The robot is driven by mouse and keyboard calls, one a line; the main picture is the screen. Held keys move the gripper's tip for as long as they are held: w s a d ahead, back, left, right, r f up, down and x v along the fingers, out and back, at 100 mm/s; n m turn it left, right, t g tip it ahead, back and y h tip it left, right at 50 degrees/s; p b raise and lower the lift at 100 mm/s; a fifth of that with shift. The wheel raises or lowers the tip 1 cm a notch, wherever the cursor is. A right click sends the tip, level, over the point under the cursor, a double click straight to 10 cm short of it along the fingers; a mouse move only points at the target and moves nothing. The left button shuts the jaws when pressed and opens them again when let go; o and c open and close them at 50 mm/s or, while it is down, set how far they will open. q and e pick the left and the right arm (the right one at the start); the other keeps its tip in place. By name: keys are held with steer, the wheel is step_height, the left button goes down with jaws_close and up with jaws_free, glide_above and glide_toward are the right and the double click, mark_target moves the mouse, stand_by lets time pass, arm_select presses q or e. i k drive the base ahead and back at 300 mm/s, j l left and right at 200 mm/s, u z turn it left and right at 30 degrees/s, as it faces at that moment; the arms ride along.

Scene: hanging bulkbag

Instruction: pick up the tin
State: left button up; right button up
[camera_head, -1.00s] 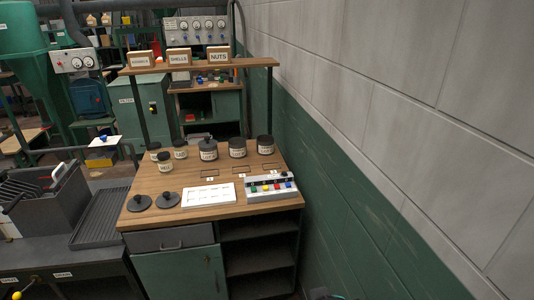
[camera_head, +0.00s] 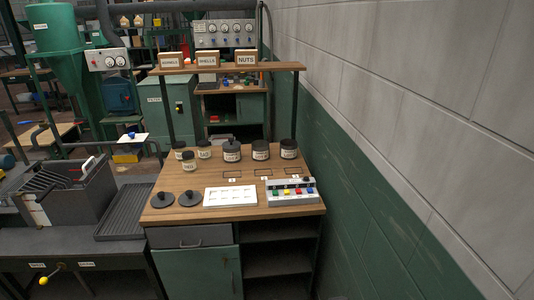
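Several dark tins with pale labels stand on the wooden workbench (camera_head: 300,208). Three larger ones stand in a row at the back: one with a knobbed lid (camera_head: 232,151), a middle one (camera_head: 261,150) and a right one (camera_head: 289,149). Smaller tins (camera_head: 189,161) stand to their left. The label text is too small to read, so I cannot tell which tin the task names. Two dark round lids (camera_head: 162,200) (camera_head: 190,198) lie at the bench's front left. Neither of my grippers is in view.
A white tray (camera_head: 230,196) and a button panel (camera_head: 291,191) lie on the bench front. A block wall (camera_head: 420,150) closes the right. A dark bin (camera_head: 65,190) stands on the left counter.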

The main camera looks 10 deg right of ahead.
mark_target(289, 149)
steer(key=i+j, duration=0.1)
steer(key=i, duration=1.35)
steer(key=l+z, duration=0.05)
